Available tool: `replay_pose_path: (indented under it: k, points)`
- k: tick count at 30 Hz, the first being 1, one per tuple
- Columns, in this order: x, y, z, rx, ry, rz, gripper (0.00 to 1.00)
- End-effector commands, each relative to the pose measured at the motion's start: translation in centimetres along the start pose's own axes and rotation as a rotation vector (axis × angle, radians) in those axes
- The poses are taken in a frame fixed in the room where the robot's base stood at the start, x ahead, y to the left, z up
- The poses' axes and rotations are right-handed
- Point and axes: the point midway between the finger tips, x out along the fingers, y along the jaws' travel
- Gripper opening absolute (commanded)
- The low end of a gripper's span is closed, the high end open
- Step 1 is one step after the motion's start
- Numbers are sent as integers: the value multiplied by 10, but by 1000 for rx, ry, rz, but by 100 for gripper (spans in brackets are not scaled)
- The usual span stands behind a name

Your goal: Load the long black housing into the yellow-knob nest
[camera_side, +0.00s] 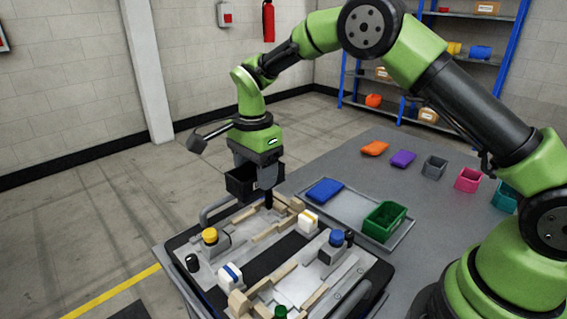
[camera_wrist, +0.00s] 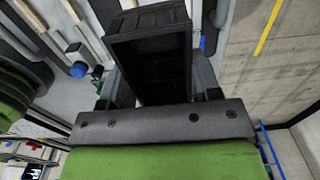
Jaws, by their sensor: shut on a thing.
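My gripper (camera_side: 262,182) is shut on a black open box-shaped housing (camera_side: 239,184) and holds it above the back edge of the pallet. In the wrist view the housing (camera_wrist: 150,60) sits between the jaws, its hollow side towards the camera. The yellow knob (camera_side: 210,235) stands on a grey clamp block at the pallet's left side. The yellow-knob nest (camera_side: 244,226) is a light plate with wooden strips, to the right of that knob. The housing is clear of the nest, behind it and higher. Part of the nest's far end is hidden by my gripper.
A second nest with a blue knob (camera_side: 336,238) lies on the pallet's right, and a green knob (camera_side: 281,312) at the front. White blocks (camera_side: 308,221) stand on the pallet. A grey tray (camera_side: 398,236) holds a blue part (camera_side: 324,190) and a green bin (camera_side: 385,221).

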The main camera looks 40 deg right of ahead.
Motion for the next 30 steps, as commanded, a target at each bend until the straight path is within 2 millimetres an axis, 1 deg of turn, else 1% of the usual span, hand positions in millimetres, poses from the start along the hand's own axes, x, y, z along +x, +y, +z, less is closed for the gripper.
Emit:
replay_pose_path:
  k: [5,12,18,22,30]
  points:
    - [15,0,1,0,1,3,31]
    - [47,0,1,0,1,3,31]
    - [66,0,1,1,0,1,31]
    - [73,0,1,0,0,0,31]
    - [74,0,1,0,0,-1,31]
